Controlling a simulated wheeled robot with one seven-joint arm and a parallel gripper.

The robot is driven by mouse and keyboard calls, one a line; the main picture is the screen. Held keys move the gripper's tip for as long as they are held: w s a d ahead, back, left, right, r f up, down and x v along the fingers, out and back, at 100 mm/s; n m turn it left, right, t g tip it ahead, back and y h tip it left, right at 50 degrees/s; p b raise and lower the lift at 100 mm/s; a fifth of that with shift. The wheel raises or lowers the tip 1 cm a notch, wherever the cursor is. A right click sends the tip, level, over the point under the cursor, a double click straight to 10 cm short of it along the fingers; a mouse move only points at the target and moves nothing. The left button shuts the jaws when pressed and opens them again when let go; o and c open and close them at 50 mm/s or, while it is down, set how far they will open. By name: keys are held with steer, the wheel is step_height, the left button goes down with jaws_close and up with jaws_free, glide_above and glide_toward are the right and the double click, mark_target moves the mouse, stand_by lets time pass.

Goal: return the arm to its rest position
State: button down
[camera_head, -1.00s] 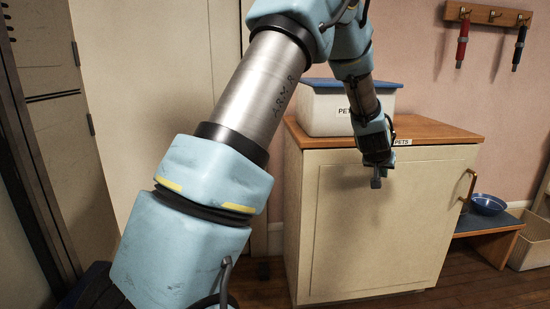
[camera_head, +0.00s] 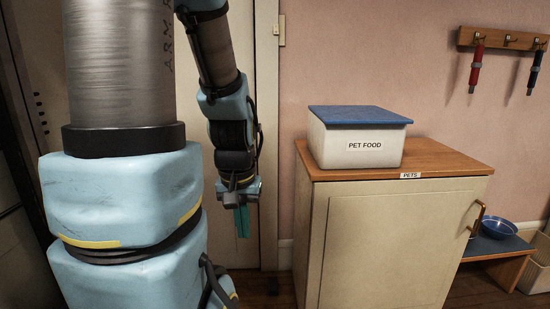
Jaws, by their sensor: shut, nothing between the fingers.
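My gripper (camera_head: 242,222) hangs in front of the cream door, left of the cabinet, with its fingers pointing down. The fingers are together and hold nothing. My blue and grey arm fills the left of the view and is folded close in, with the wrist below the forearm. The gripper is clear of the cabinet and touches nothing that I can see.
A cream cabinet (camera_head: 390,245) with a wooden top, labelled PETS, stands right of my gripper. A white PET FOOD bin (camera_head: 357,148) with a blue lid sits on it. A blue bowl (camera_head: 498,229) rests on a low bench (camera_head: 508,247). A hook rail (camera_head: 505,40) hangs on the wall.

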step_height(320, 180, up, 19)
steer(key=p, duration=1.6)
steer(key=shift+p, duration=0.4)
steer(key=shift+w, duration=0.15)
